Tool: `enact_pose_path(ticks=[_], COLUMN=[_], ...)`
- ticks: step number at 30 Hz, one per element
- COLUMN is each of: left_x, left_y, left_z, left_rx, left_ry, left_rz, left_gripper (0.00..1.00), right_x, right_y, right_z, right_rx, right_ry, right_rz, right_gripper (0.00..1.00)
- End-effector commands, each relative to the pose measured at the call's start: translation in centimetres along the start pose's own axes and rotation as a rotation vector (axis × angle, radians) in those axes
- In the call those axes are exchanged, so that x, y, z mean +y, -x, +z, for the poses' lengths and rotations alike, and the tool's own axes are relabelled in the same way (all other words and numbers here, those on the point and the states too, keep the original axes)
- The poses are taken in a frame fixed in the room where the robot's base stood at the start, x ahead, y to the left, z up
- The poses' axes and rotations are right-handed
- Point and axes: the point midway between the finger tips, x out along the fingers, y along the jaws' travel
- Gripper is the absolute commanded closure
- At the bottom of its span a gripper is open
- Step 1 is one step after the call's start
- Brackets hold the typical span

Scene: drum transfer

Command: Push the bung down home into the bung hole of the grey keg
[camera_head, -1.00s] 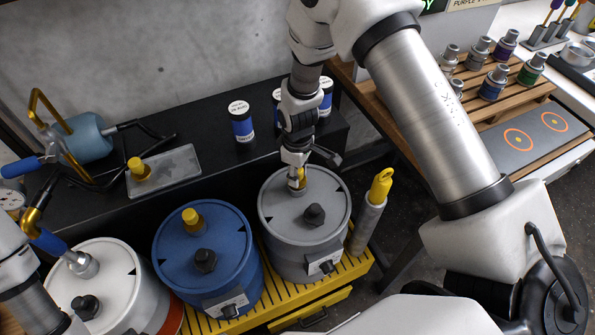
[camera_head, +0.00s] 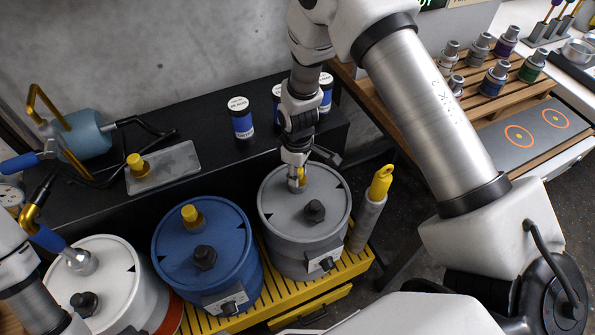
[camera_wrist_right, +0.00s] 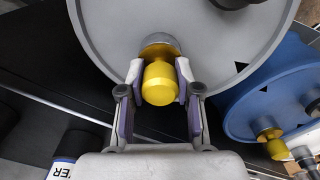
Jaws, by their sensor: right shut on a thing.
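The grey keg (camera_head: 290,212) stands at the right end of the row of kegs. My right gripper (camera_head: 297,178) is over its lid near the back edge, shut on the yellow bung (camera_head: 301,173). In the right wrist view the bung (camera_wrist_right: 160,84) sits between the two fingers of the right gripper (camera_wrist_right: 160,92), at the bung hole (camera_wrist_right: 160,51) in the grey lid (camera_wrist_right: 195,35). How deep the bung sits is hard to tell. My left arm shows at the lower left, but the state of its gripper is not clear.
A blue keg (camera_head: 230,240) with a yellow bung (camera_head: 192,216) and a white keg (camera_head: 120,265) stand to the left on a yellow slatted platform (camera_head: 345,268). Another yellow bung (camera_head: 139,168) stands on a grey tray (camera_head: 180,160). A yellow-handled tool (camera_head: 381,182) stands right of the grey keg.

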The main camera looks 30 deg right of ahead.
Motion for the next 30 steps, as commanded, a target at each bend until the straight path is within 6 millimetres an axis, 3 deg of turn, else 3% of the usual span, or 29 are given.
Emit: enact_pose_path(ticks=[1,3,14,17,24,30], left_x=[0.0,0.0,0.0,0.0,0.0,0.0], left_y=[-0.1,-0.1,0.0,0.0,0.0,-0.1], left_z=[0.0,0.0,0.0,0.0,0.0,0.0], left_rx=[0.000,0.000,0.000,0.000,0.000,0.000], left_ry=[0.000,0.000,0.000,0.000,0.000,0.000], left_rz=[0.000,0.000,0.000,0.000,0.000,0.000], left_gripper=[0.35,0.35,0.35,0.35,0.35,0.35], right_x=[-0.1,-0.1,0.0,0.0,0.1,0.0], right_y=[-0.2,-0.2,0.2,1.4,7.5,11.1], right_z=[0.1,0.1,0.1,0.0,-0.1,0.0], right_rx=[-0.004,-0.004,-0.001,0.000,0.002,-0.001], right_ry=[0.000,0.000,0.000,0.000,0.000,0.000], right_rz=[-0.003,-0.003,-0.001,0.000,0.002,-0.001], right_gripper=[0.64,0.39,0.38,0.38,0.38,0.38])
